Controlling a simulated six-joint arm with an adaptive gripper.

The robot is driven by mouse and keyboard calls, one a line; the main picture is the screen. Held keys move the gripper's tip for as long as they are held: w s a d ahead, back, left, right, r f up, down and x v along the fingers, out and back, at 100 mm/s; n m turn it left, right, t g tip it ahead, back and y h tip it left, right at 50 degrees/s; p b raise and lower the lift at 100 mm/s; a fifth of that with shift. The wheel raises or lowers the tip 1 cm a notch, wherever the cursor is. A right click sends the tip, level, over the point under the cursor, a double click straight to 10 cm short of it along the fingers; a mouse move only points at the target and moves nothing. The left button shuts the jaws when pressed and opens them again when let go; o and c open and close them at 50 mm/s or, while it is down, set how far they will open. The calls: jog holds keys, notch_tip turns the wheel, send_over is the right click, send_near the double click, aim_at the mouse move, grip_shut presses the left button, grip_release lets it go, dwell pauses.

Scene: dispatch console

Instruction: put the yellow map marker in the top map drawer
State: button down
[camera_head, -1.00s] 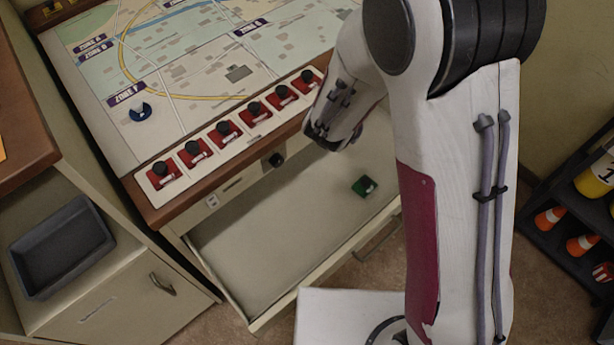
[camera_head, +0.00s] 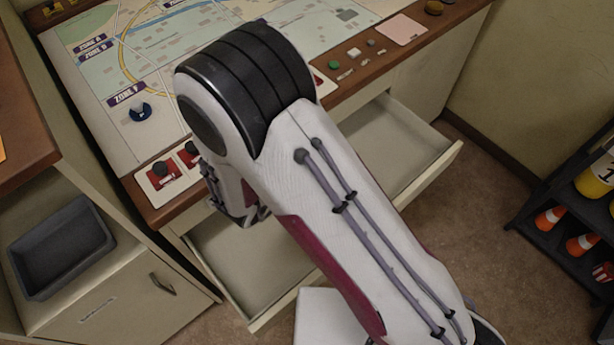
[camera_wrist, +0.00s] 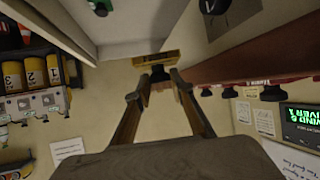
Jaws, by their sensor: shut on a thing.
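The yellow map marker (camera_wrist: 157,58) is held between the fingertips of my gripper (camera_wrist: 158,78) in the wrist view. The map drawer (camera_head: 287,292) stands pulled open under the map console in the head view. My arm crosses in front of it and hides much of its inside. My gripper is mostly hidden behind my arm there, around the drawer's left part and close to the console's front edge. The marker does not show in the head view. I cannot tell how high it is above the drawer floor.
A green marker (camera_wrist: 101,6) is at the top of the wrist view. A blue marker (camera_head: 140,112) sits on the map. Red switches (camera_head: 163,173) line the console edge. A grey tray (camera_head: 62,248) is at left. A shelf with small cones (camera_head: 550,218) is at right.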

jog(key=s+a+f, duration=0.4)
jog(key=s+f, duration=0.1)
jog(key=s, duration=0.2)
jog(key=n+y, duration=0.2)
send_over(289, 249)
jog(key=shift+f+t, duration=0.4)
jog(key=shift+f, duration=1.2)
jog(key=shift+f, duration=2.9)
jog(key=shift+f, duration=2.1)
jog(key=shift+f, duration=0.6)
